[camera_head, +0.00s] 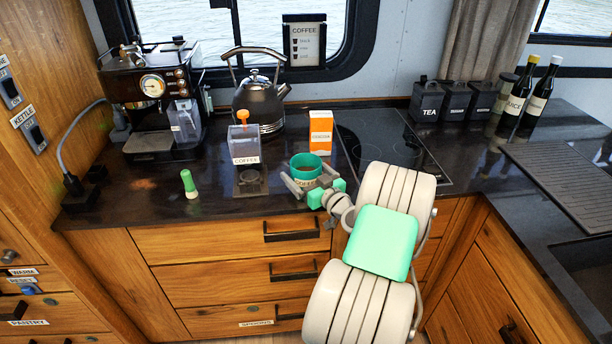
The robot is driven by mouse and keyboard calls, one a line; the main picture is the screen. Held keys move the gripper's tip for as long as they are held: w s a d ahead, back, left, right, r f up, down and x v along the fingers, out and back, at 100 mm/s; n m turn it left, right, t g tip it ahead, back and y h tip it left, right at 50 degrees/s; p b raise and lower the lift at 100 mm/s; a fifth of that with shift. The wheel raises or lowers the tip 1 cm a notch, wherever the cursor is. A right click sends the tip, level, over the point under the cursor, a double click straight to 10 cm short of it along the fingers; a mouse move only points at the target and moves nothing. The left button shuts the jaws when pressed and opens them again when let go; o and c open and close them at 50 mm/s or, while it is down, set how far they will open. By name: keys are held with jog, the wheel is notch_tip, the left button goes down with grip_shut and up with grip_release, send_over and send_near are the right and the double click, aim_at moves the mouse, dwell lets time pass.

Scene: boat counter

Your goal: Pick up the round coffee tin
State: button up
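The round coffee tin (306,171) is a green, open-topped cylinder with a pale label, upright at the counter's front edge area. Its inside looks dark. My gripper (306,176) comes from the front right, with one finger at the tin's left side and the other at its right side. The tin is between the fingers. I cannot tell whether the fingers press on it or leave a small gap. The tin's lower part is partly hidden by the gripper, so its contact with the counter is unclear.
A square clear container labelled coffee (245,155) stands left of the tin, with the kettle (260,105) behind it. An orange box (320,133) is close behind the tin. A green-capped shaker (189,184) and coffee machine (155,100) are further left. The hob (385,150) is clear.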

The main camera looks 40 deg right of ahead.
aim_at(298, 158)
jog(key=c, duration=1.6)
notch_tip(298, 158, up, 3)
jog(key=shift+r+b, duration=0.1)
jog(key=shift+b, duration=0.4)
jog(key=s+d+r+b, duration=0.1)
jog(key=s+d+r, duration=0.1)
jog(key=s+r, duration=0.1)
jog(key=s+d+r+b, duration=0.1)
jog(key=s+d+r, duration=0.2)
jog(key=s, duration=0.1)
jog(key=s+d+r, duration=0.2)
jog(key=s+r, duration=0.2)
jog(key=shift+s+d+b, duration=0.35)
jog(key=shift+d+b, duration=0.05)
jog(key=shift+a+f, duration=0.1)
